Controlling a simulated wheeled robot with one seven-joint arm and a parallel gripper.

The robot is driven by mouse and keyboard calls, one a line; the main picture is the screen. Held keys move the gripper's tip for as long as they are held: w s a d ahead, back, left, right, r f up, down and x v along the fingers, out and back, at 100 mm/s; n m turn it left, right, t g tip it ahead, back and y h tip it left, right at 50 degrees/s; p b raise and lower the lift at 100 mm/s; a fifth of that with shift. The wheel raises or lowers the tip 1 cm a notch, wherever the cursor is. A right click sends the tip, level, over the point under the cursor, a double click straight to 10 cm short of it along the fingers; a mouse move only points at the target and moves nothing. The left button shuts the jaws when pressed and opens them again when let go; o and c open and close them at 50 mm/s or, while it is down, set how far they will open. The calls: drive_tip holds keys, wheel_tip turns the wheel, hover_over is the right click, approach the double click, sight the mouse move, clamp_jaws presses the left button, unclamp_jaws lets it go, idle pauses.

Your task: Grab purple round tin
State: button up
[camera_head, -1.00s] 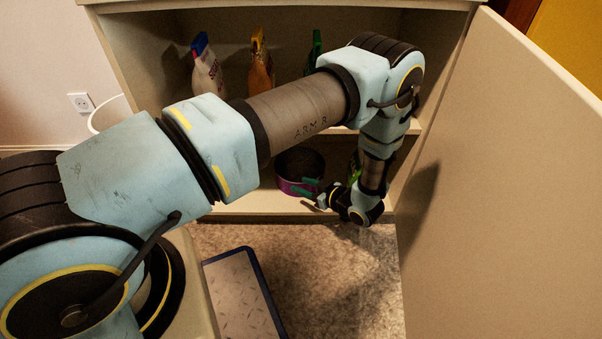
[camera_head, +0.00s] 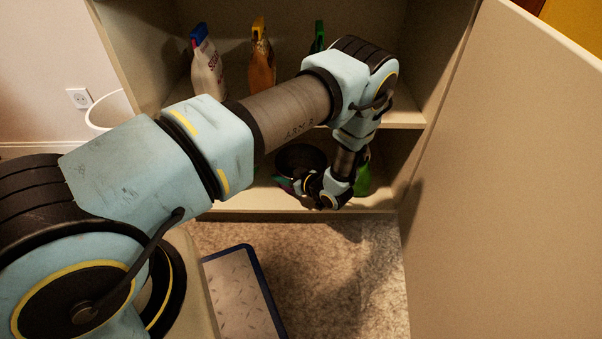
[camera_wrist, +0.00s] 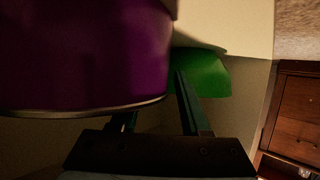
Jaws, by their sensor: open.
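The purple round tin (camera_head: 300,154) stands on the lower shelf of the hutch, its dark top showing in the head view and its side mostly hidden by my gripper. In the wrist view the purple tin (camera_wrist: 85,55) fills the upper left, very close, with a pale metal rim. My gripper (camera_head: 291,184) is at the front of the tin, low over the shelf. In the wrist view my gripper (camera_wrist: 158,100) is open. The right finger is clear of the tin; the left finger is partly hidden by it. I cannot tell if either finger touches it.
A green bottle (camera_head: 363,174) stands on the lower shelf right of my wrist; green also shows behind the right finger (camera_wrist: 210,75). Several bottles (camera_head: 262,68) stand on the upper shelf (camera_head: 405,118). The open door (camera_head: 510,180) bounds the right side.

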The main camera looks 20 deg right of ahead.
drive_tip(key=shift+c, duration=0.3)
clamp_jaws()
idle(1.0)
